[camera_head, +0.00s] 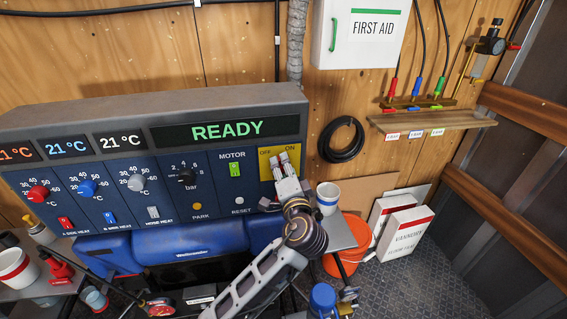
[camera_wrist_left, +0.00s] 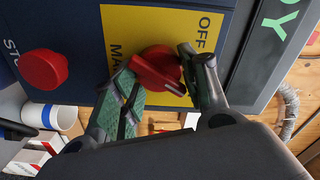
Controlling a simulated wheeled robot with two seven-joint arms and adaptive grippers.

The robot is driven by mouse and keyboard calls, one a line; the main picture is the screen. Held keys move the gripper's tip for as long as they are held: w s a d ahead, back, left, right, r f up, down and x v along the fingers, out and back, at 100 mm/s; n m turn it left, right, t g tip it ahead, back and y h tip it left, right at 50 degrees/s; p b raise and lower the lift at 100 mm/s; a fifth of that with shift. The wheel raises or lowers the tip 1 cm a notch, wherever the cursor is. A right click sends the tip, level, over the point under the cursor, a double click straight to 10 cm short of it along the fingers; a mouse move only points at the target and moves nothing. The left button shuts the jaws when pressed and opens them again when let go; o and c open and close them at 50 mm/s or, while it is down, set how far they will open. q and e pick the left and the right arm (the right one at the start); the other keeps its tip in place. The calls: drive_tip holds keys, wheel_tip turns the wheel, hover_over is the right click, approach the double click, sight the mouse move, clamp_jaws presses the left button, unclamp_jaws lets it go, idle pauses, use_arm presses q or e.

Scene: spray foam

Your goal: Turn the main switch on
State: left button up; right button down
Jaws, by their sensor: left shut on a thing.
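The main switch is a round red knob with a raised grip (camera_wrist_left: 157,67) on a yellow plate (camera_head: 266,170), at the right end of the control panel. In the head view my left gripper (camera_head: 286,158) is in front of the plate and hides most of the knob. In the left wrist view my left gripper (camera_wrist_left: 162,72) has its green-padded fingers on either side of the knob's grip, closed on it. The plate's OFF and MAIN lettering shows there, and ON reads at upper right in the head view. My right gripper is not in view.
A red stop button (camera_wrist_left: 42,69) sits beside the yellow plate. The panel display (camera_head: 227,131) reads READY, and a green MOTOR switch (camera_head: 235,169) is to the left. A white cup (camera_head: 328,193) stands right of the panel, with an orange bucket (camera_head: 357,232) below.

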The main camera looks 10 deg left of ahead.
use_arm(q)
drive_tip(key=m+p, duration=0.2)
drive_tip(key=p, duration=0.1)
drive_tip(key=shift+r+m, duration=0.1)
drive_tip(key=shift+m, duration=0.3)
drive_tip(key=shift+o, duration=0.2)
drive_tip(key=shift+m+p, duration=0.35)
drive_tip(key=shift+m, duration=0.05)
drive_tip(key=shift+o, duration=0.2)
drive_tip(key=shift+f+m, duration=0.2)
drive_tip(key=shift+m, duration=0.1)
drive_tip(key=o, duration=0.9)
drive_tip(key=shift+o, duration=0.2)
drive_tip(key=shift+d, duration=0.1)
